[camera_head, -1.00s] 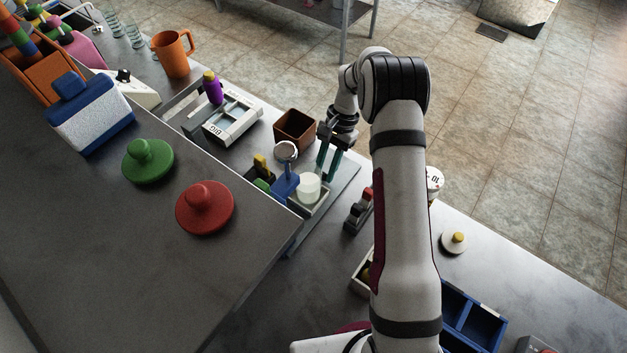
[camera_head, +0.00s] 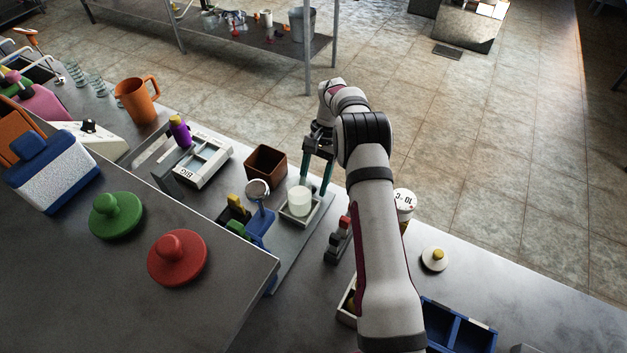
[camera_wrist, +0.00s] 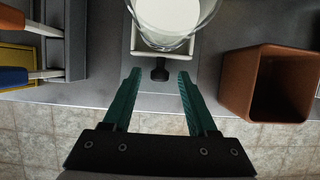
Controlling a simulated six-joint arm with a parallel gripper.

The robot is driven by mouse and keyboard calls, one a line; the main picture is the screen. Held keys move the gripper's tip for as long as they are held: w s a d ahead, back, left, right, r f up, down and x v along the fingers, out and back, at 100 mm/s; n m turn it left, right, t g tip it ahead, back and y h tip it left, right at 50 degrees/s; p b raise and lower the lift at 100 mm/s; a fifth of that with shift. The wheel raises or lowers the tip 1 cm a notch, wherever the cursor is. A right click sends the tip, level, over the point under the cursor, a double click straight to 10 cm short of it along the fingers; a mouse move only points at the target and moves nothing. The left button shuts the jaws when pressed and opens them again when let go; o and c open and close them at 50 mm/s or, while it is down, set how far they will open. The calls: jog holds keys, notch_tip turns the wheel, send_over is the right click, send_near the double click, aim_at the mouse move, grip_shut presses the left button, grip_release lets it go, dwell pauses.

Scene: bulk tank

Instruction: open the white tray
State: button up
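The white tray (camera_wrist: 135,44) shows in the wrist view as a small pale tray with a black knob (camera_wrist: 160,72) on its near side. A clear cup with white contents (camera_wrist: 170,14) stands in it. In the head view the tray (camera_head: 287,217) lies beyond the blue holder, with the white cup (camera_head: 299,199) in it. My gripper (camera_wrist: 158,78) is open, its two teal fingers apart on either side of the knob. No contact shows. In the head view my gripper (camera_head: 314,187) points down at the tray's far side.
A brown open box (camera_head: 266,163) stands close beside the tray. A round mirror-like tool (camera_head: 258,188) and the blue holder (camera_head: 262,226) are on its other side. Red and grey blocks (camera_head: 338,238) and a white labelled jar (camera_head: 404,200) lie near my arm.

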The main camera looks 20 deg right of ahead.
jog(key=v, duration=0.7)
jog(key=shift+r, duration=0.25)
jog(key=shift+w, duration=0.1)
